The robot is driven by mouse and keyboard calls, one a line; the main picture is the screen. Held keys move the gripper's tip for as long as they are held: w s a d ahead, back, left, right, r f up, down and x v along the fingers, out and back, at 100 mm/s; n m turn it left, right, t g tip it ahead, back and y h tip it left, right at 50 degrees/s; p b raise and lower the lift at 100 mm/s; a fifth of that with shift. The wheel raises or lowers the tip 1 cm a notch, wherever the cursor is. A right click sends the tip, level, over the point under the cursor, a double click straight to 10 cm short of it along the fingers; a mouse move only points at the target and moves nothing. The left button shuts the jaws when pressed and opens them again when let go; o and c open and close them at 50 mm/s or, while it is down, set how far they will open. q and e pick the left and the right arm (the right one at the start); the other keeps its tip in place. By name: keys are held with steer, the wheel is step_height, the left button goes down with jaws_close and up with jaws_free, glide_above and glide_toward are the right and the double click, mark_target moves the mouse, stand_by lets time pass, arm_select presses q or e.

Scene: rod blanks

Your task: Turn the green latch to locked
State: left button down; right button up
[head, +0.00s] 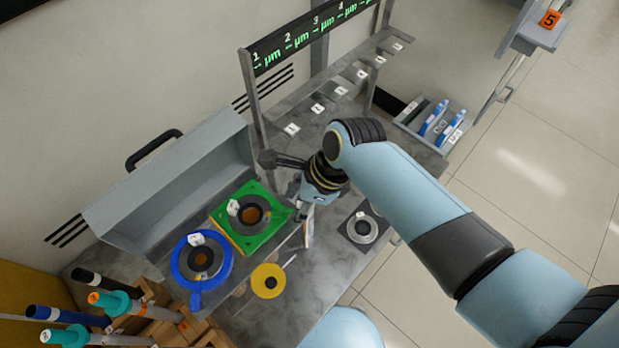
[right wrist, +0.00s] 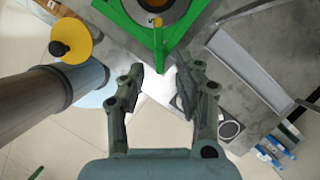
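The green square latch plate (head: 231,238) sits on the grey bench, with a dark ring and brown centre on it and a white tag at its left. My right gripper (head: 304,212) is at the plate's right corner in the head view. In the right wrist view my right gripper (right wrist: 161,84) is open and empty, its fingers pointing toward that corner and stub. I cannot tell whether anything touches. My left gripper is not in view.
A blue ring with a handle (head: 195,283) lies beside the plate. A yellow disc (head: 268,281) is in front. A dark square with a grey ring (head: 362,228) is to the right. A grey open lid (head: 170,180) stands behind; a numbered rack (head: 248,90) rises at the back.

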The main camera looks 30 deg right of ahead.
steer(key=v, duration=0.9)
steer(key=shift+a+f, duration=0.1)
